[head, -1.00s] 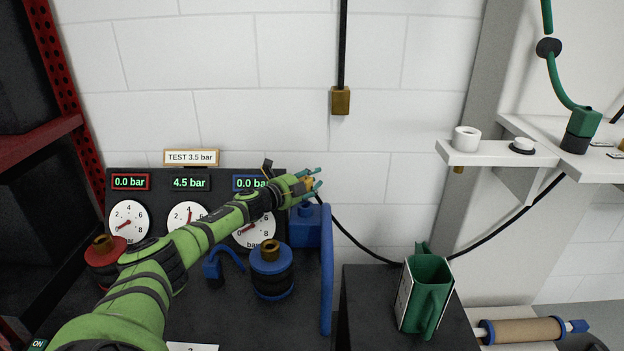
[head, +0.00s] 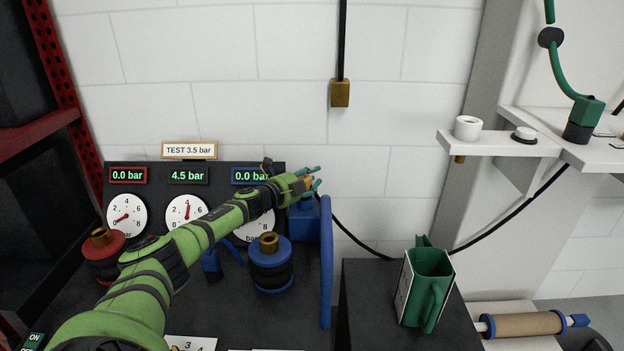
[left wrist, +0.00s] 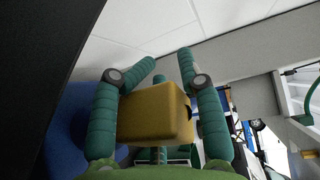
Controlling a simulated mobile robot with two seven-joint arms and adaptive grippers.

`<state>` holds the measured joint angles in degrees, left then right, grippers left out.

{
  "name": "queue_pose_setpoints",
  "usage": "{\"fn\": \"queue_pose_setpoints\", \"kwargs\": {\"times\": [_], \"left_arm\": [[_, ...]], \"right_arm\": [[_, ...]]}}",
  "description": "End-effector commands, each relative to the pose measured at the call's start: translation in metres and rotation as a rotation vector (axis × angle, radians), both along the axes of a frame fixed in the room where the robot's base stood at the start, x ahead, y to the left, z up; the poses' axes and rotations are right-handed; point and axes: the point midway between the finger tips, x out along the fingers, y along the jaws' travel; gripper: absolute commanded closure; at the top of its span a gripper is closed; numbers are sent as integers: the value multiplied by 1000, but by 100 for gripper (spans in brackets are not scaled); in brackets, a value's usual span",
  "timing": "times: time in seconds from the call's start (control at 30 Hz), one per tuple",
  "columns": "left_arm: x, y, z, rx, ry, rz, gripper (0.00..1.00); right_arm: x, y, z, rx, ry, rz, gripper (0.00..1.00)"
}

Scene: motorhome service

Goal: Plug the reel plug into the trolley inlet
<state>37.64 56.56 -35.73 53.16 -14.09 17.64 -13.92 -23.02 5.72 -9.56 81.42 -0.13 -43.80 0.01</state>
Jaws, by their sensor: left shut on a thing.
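My left gripper (head: 309,182) is in front of the right end of the gauge panel, above a blue box (head: 303,222). In the left wrist view its teal fingers (left wrist: 157,85) are shut on a yellow-brown block (left wrist: 155,112), which I take to be the reel plug. Its far face is hidden, and in the head view it is mostly hidden by the fingers. I cannot tell for certain which part is the trolley inlet. A similar brass block (head: 340,93) hangs on a black cable against the wall. My right gripper is not in view.
The gauge panel (head: 147,181) stands on a dark bench with red (head: 104,262) and blue (head: 271,272) brass-topped fittings. A green holder (head: 428,285) stands on a dark stand to the right. A white shelf (head: 500,143) juts from the wall. A black cable (head: 508,217) sags behind.

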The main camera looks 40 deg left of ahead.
Motion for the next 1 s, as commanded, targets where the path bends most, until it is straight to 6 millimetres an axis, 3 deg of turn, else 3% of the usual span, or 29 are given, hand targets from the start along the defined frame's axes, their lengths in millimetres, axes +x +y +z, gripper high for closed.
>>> {"fn": "queue_pose_setpoints", "kwargs": {"times": [1.0], "left_arm": [[0, -1, -26, 0, 4, -1, 100]], "right_arm": [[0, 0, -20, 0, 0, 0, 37]]}}
